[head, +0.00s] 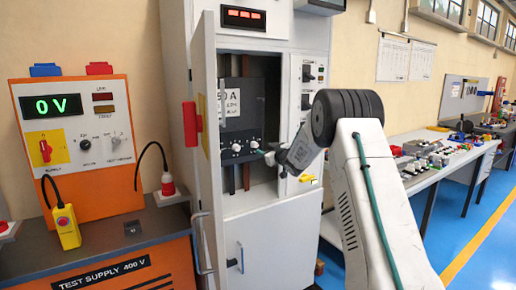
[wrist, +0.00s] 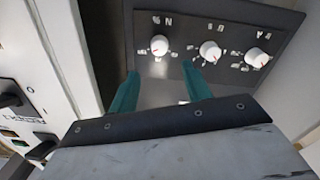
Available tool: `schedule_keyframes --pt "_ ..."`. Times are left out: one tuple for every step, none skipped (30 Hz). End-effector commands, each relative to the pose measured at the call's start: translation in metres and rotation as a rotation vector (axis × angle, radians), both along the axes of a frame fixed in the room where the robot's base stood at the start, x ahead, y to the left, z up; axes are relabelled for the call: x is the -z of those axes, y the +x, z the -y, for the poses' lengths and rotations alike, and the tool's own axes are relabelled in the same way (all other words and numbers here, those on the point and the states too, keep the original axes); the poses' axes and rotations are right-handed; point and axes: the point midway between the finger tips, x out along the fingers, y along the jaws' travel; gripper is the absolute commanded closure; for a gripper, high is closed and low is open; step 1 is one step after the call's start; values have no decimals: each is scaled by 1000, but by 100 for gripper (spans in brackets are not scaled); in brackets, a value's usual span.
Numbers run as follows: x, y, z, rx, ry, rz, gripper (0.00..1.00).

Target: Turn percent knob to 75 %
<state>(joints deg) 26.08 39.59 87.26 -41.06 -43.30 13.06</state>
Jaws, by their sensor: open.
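A dark panel (wrist: 178,22) with three white knobs fills the top of the wrist view: a left knob (wrist: 159,45), a middle knob (wrist: 210,51) and a right knob (wrist: 257,57). Each has a small red mark. The left knob shows between and beyond the fingertips, with no clear contact. In the head view, my gripper (head: 267,154) is at the panel's right side, where two knobs (head: 237,147) show.
An open cabinet door (head: 204,130) with a red handle (head: 192,117) stands left of the panel. An orange test supply (head: 82,150) shows 0 V and has its own knobs (head: 85,144). A workbench (head: 440,165) with parts is at right.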

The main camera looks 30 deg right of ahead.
Motion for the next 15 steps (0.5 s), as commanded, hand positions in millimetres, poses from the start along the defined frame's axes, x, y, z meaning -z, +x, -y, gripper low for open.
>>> schedule_keyframes --pt "5 3 3 -11 -2 11 51" --pt "6 4 3 -16 -1 16 51" --pt "7 6 4 -21 -1 20 51" --pt "8 9 4 -23 -2 23 51" --pt "8 12 4 -25 -2 26 51" --pt "8 16 3 -25 -2 26 51" --pt "8 21 3 -25 -2 26 51" --pt "8 25 3 -24 -2 25 51" --pt "8 32 3 -25 -2 26 51" --pt "8 37 3 -24 -2 25 51" --pt "9 43 3 -24 -2 24 51" --pt "8 49 2 -24 -3 25 51" --pt "8 54 2 -24 -2 25 51" --pt "8 59 1 -24 -2 24 51" --pt "8 64 1 -24 -3 24 51"
